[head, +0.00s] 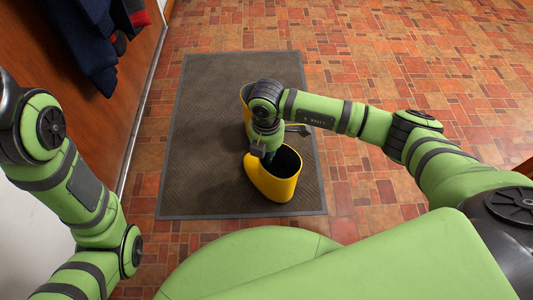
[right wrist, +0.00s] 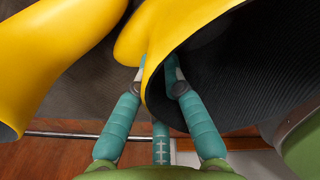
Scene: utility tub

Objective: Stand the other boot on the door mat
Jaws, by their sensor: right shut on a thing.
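A yellow boot (head: 273,180) is upright over the front right part of the dark grey door mat (head: 210,150), its dark opening facing up. I cannot tell whether its sole touches the mat. My right gripper (head: 267,158) is shut on the boot's rim, one finger inside the opening. The right wrist view shows the teal fingers (right wrist: 157,78) pinching the rim of this boot (right wrist: 185,22). The other yellow boot (head: 245,95) is farther back on the mat, mostly hidden behind my right arm. It also shows at left in the right wrist view (right wrist: 50,50). My left gripper is out of view.
Dark blue and red clothes (head: 90,40) hang against a brown wooden panel (head: 95,130) at the left. Red tiled floor (head: 420,60) lies open behind and right of the mat. The mat's left half is bare.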

